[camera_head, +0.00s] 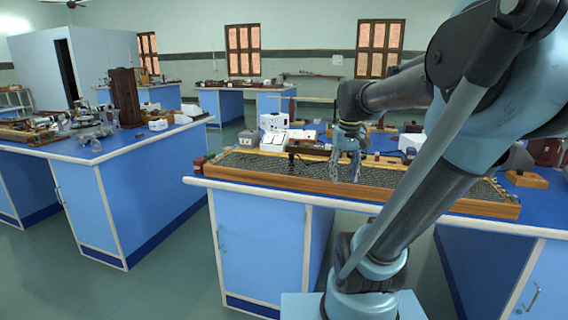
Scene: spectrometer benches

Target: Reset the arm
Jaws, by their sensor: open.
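My arm rises from the bottom right of the head view and bends over the near bench. My gripper (347,172) hangs fingers-down above a long wooden tray (330,187) with a dark grey patterned inside. The gripper is open, and I see nothing between its fingers. Whether the fingertips touch the tray's surface cannot be told. My arm hides part of the bench to the right.
The tray lies along the front of a blue bench (262,234). White boxes (273,140) and small instruments stand behind it. Another blue bench (150,205) on the left carries a tall brown box (126,97) and glassware. Open floor (165,290) lies between the benches.

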